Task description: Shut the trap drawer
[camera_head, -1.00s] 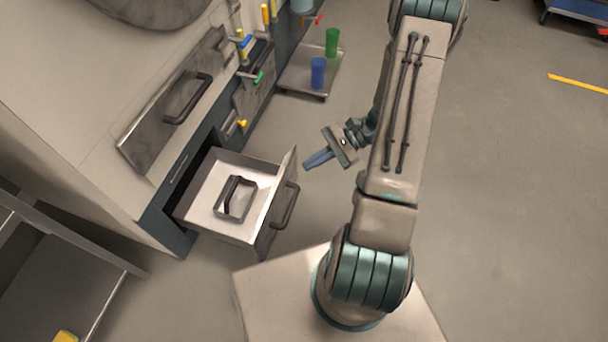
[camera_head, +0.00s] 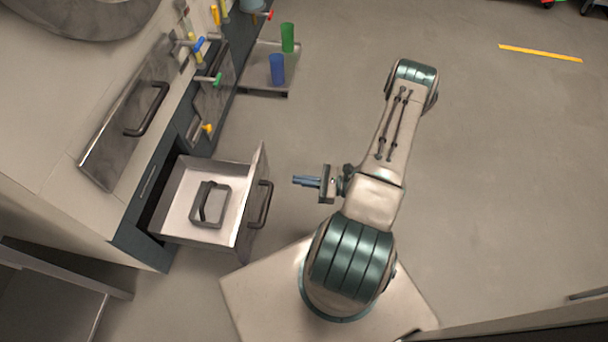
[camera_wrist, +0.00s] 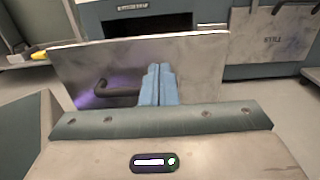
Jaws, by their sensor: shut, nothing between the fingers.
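The trap drawer (camera_head: 183,222) stands pulled out of the dark cabinet in the head view, with a grey handle-shaped object (camera_head: 209,204) lying inside it. Its metal front, with a dark bar handle (camera_head: 262,205), faces right toward my gripper (camera_head: 296,180). My gripper is shut and empty, a short gap to the right of the drawer front, with its blue fingers pointing at it. In the wrist view the drawer front (camera_wrist: 205,75) fills the middle. The gripper's blue fingers (camera_wrist: 158,84) overlap the front beside its handle (camera_wrist: 112,92), and the dark cabinet opening shows above.
Another metal front with a handle (camera_head: 148,110) is above the drawer. Coloured valve levers (camera_head: 205,80) line the cabinet. A low shelf holds a blue cup (camera_head: 277,69) and a green cup (camera_head: 287,37). Open floor lies right of the drawer.

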